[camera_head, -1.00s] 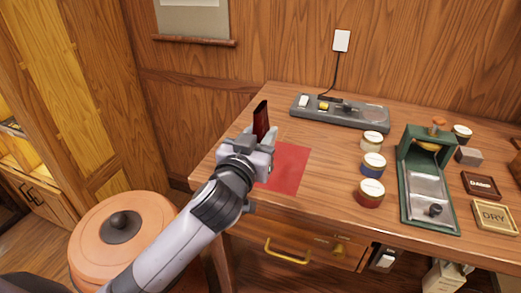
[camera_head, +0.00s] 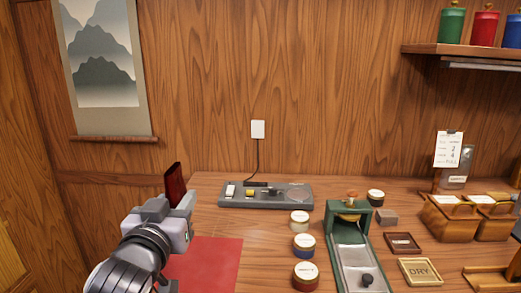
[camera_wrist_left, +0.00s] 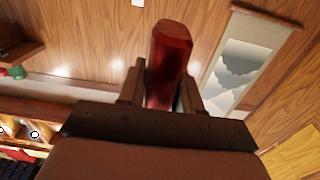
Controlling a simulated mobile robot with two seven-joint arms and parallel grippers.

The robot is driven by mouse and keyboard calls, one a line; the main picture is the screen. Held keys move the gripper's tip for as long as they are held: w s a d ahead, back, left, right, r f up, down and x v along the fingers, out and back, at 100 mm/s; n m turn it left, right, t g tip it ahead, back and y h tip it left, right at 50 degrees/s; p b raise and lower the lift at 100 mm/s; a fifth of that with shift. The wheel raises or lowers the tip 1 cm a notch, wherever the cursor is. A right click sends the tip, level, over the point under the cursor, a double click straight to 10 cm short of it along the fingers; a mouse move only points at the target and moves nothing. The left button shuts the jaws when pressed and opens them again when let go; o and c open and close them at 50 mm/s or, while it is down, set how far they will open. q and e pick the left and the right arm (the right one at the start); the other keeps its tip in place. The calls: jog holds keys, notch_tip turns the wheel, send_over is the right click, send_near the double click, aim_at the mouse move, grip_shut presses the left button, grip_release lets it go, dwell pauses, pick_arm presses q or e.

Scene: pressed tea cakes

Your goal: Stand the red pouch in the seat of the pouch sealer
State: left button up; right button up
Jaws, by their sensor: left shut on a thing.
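The red pouch (camera_head: 174,184) stands upright in my left gripper (camera_head: 176,207), which is shut on its lower part. In the left wrist view the dark red pouch (camera_wrist_left: 169,60) sticks out from between the two fingers, and its lower end is hidden. A long grey device (camera_head: 228,202) with a white switch, a yellow knob and a cord to the wall lies at the back of the table; it looks like the pouch sealer. The gripper and pouch are to its left, apart from it. My right gripper is not in view.
A red mat (camera_head: 215,262) lies on the table near my left gripper. Several lidded jars (camera_head: 304,246) stand in a row right of it. The wood between mat and grey device is clear.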

pick_arm(q)
jog(key=s+a+f, duration=0.2)
jog(key=s+f, duration=0.3)
jog(key=f, duration=0.2)
jog(key=s+a+f+y, duration=0.1)
jog(key=s+a+f, duration=0.2)
jog(key=s+f, duration=0.3)
notch_tip(320, 180, down, 2)
jog(key=shift+s+n+p, duration=0.15)
jog(key=shift+n+p, duration=0.15)
jog(key=shift+p, duration=0.1)
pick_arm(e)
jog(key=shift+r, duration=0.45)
